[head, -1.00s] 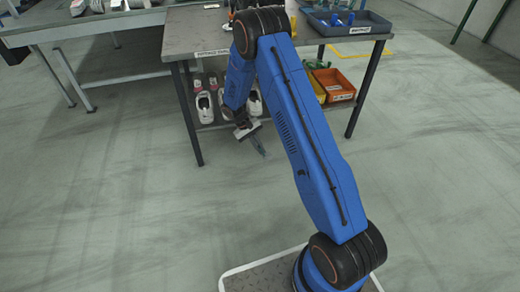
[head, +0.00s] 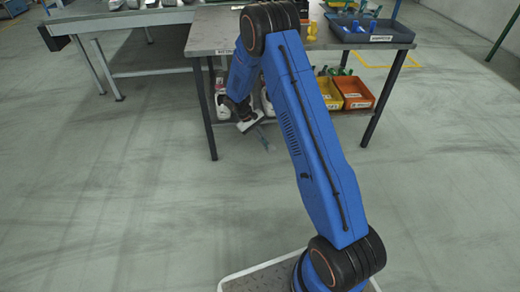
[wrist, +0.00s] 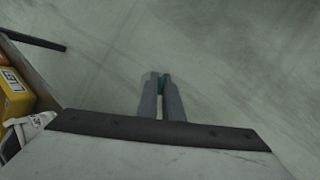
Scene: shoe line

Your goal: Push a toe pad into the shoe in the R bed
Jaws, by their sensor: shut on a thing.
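My gripper (head: 266,143) hangs low in front of the dark-legged worktable, over open floor. In the wrist view its two grey fingers (wrist: 161,88) are shut on a small teal piece, the toe pad (wrist: 163,82), which shows only as a sliver between the tips. White shoes stand on the worktable's lower shelf, one of them (head: 222,106) left of my arm; others are partly hidden by my arm. A white shoe also shows at the lower left of the wrist view (wrist: 27,128). I cannot make out the R bed.
The worktable (head: 208,40) carries a dark blue tray (head: 375,37) with blue and green pieces. Orange (head: 352,92) and yellow bins sit on its lower shelf. A longer bench (head: 140,18) stands at the back left. The floor in front is clear.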

